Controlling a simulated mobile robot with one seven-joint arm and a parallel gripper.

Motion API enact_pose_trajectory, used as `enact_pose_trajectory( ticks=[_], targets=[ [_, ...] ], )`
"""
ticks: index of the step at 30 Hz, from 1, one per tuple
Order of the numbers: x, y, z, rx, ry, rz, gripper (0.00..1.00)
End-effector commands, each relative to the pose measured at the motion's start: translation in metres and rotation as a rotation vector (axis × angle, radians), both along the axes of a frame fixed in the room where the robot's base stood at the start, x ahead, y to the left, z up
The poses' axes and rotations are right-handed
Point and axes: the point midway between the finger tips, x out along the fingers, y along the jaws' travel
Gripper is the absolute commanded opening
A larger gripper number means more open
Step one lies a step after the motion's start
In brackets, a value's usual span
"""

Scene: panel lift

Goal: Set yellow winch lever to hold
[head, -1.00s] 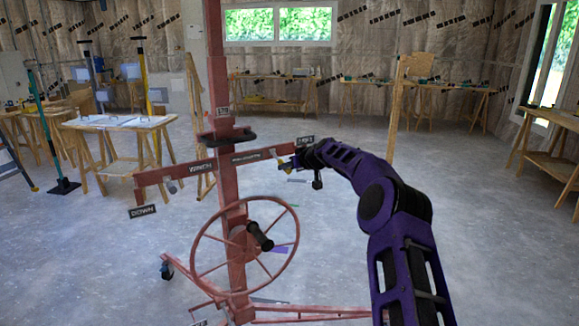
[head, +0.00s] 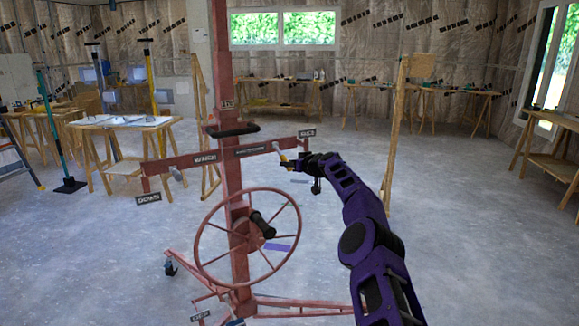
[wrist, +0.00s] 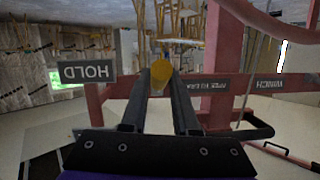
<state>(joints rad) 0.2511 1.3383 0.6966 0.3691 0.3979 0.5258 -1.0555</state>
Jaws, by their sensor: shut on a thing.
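The winch lever has a yellow grip (head: 284,160) and hangs at the right part of the red crossbar (head: 215,157) of the panel lift. My gripper (head: 291,163) is shut on the yellow grip from the right. In the wrist view, which is upside down, the yellow lever end (wrist: 161,72) sits between the two dark fingers (wrist: 163,90). The HOLD plate (wrist: 87,71) is beside the lever there; a small plate (head: 306,133) at the crossbar's right end shows in the head view. The fingers hide part of the lever, so its exact angle is hard to tell.
The lift's red handwheel (head: 247,238) with a black crank knob (head: 263,225) stands below the crossbar. A DOWN plate (head: 148,198) hangs at the left. The red mast (head: 225,90) rises in the middle.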

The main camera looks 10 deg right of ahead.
Motion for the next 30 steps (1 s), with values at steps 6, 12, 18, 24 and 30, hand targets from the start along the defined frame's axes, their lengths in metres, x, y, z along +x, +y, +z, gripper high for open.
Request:
enact_pose_trajectory(
  ticks=[6,12,18,24,30],
  targets=[
    [0.0004,-0.0003,0.0012,0.001,-0.003,-0.002,0.00],
    [0.0003,-0.0001,0.0009,0.000,-0.002,-0.002,0.52],
    [0.0002,0.0002,0.0005,0.000,-0.001,-0.001,0.58],
    [-0.0004,-0.0010,0.0007,0.001,-0.001,-0.001,0.58],
    [-0.0057,-0.0064,0.0029,0.005,-0.001,-0.001,0.58]
  ],
)
